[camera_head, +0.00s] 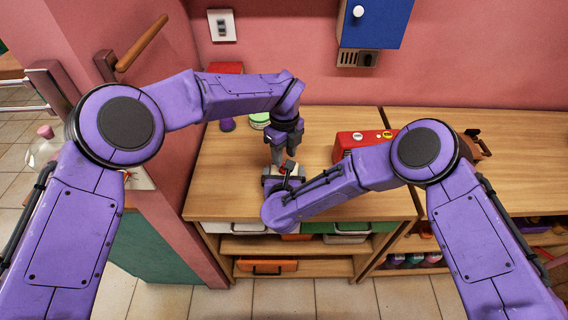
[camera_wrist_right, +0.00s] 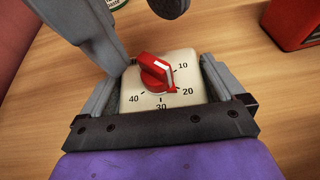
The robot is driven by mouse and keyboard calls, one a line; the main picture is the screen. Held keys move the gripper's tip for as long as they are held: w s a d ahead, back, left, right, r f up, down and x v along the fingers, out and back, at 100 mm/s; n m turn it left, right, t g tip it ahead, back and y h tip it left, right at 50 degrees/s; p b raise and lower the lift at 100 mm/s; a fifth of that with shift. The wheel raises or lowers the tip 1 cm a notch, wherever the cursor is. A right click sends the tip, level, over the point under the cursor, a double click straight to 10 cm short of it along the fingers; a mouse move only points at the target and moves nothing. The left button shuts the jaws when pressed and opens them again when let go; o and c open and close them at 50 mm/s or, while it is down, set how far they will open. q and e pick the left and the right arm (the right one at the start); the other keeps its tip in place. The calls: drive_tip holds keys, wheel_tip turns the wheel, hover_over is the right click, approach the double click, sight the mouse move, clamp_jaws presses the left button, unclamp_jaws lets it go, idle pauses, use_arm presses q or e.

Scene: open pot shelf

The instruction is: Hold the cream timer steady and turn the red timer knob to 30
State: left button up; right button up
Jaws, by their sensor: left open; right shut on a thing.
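The cream timer (camera_wrist_right: 150,97) stands on the wooden top, between the fingers of my right gripper (camera_wrist_right: 157,92), which is shut on its sides. Its red knob (camera_wrist_right: 155,72) faces the wrist camera. The knob's raised grip slants from upper left to lower right, its lower end near the 20 mark; the 30 mark lies below it. My left gripper (camera_head: 281,160) is open and points down just above the timer in the head view. In the wrist view its grey fingers are apart at the upper left and top, clear of the knob. In the head view the timer is mostly hidden.
A red box (camera_head: 353,140) stands on the counter (camera_head: 225,185) to the right. A green-lidded container (camera_head: 259,120) and a purple item (camera_head: 227,125) stand at the back left. A blue cabinet (camera_head: 377,22) hangs on the wall. The counter's left part is clear.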

use_arm(q)
wheel_tip(320, 180, down, 5)
drive_tip(key=shift+r, duration=0.1)
drive_tip(key=shift+c, duration=0.2)
clamp_jaws()
drive_tip(key=shift+m, duration=0.3)
drive_tip(key=m, duration=0.4)
drive_tip(key=shift+m, duration=2.4)
